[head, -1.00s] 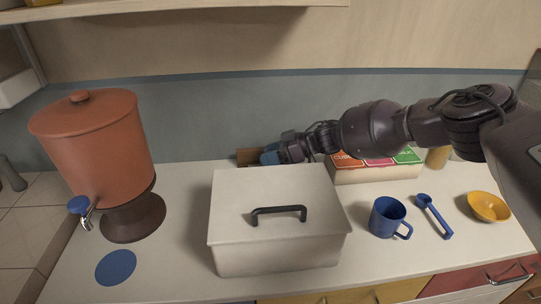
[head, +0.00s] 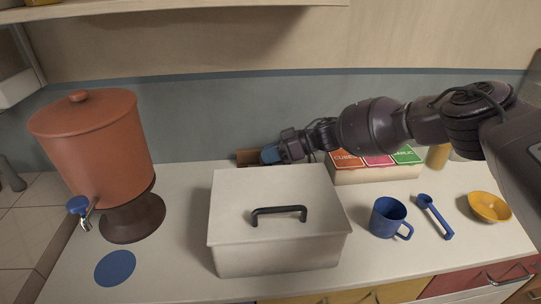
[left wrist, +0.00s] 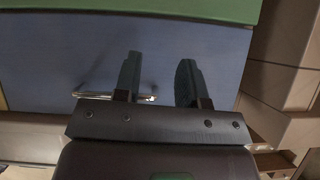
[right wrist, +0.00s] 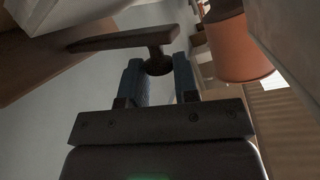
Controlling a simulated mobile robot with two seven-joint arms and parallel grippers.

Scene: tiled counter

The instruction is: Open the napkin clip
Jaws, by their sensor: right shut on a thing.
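The napkin clip is most likely the brown wooden piece (head: 246,157) behind the white lidded box, against the back wall. The box and my gripper hide much of it. In the right wrist view a brown bar (right wrist: 122,43) ends in a dark rounded knob between my fingertips. My right gripper (head: 270,155) has its blue fingers at this piece and is shut on the bar's end. My left gripper (left wrist: 158,75) shows only in the left wrist view, its fingers apart and empty, facing a blue-grey panel.
The white box (head: 285,258) with a black handle stands in front of the clip. An orange dispenser (head: 95,140) is at left. A recipe-card box (head: 375,174), blue mug (head: 385,215), blue scoop (head: 434,216) and yellow bowl (head: 489,207) are at right. A shelf (head: 180,8) hangs above.

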